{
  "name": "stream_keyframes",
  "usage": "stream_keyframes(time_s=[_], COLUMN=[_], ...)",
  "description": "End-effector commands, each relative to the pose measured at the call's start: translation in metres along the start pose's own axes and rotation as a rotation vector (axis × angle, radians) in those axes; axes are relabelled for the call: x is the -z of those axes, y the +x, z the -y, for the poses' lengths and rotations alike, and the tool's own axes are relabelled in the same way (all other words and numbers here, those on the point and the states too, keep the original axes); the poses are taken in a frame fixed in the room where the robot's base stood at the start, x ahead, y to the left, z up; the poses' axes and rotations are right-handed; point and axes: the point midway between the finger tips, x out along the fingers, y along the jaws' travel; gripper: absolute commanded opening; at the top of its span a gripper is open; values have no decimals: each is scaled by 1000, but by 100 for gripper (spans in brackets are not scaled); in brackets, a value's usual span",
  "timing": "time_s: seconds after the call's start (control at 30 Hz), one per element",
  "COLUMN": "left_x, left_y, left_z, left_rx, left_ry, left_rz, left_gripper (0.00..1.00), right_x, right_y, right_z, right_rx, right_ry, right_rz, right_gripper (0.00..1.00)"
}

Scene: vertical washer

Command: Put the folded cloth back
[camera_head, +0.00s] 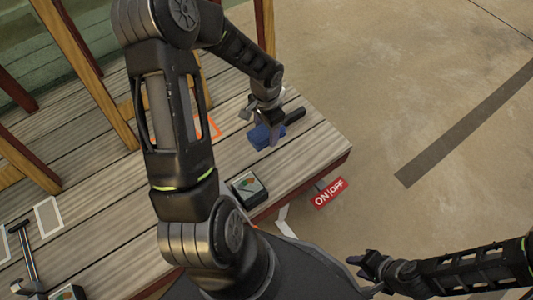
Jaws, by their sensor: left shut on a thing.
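A small blue folded cloth (262,137) is at the right part of the wooden table, under my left gripper (268,122). My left gripper is shut on the cloth. I cannot tell whether the cloth touches the table top. An orange-edged marking (213,127) shows on the table just left of the cloth, partly hidden behind my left arm. My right gripper (362,264) is low in the picture, off the table above the floor; I cannot tell whether it is open or shut.
The slatted table (310,150) carries a dark box with a dial (246,187), a white-outlined marking (48,217) and a metal tool (26,262). Wooden posts (85,75) stand at the back left. A red ON/OFF sign (330,193) sticks out from the table edge.

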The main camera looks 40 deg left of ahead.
Motion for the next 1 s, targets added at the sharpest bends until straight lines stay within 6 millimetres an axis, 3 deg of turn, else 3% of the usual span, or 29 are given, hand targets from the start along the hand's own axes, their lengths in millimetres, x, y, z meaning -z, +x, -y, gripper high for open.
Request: stream_keyframes(time_s=[0.23,0.53,0.9,1.0], left_x=[0,0,0,0], left_y=[8,58,63,72], left_z=[0,0,0,0], left_rx=[-1,-1,0,-1], left_ry=[-2,-2,-3,-2], left_rz=[2,2,1,3], left_gripper=[14,14,14,14], right_x=[0,6,7,7], right_y=[4,20,20,24], right_z=[-2,-12,-13,-15], right_rx=[0,-7,-7,-8], right_ry=[0,8,9,9], right_rz=[-1,-14,-16,-17], right_gripper=[36,36,36,36])
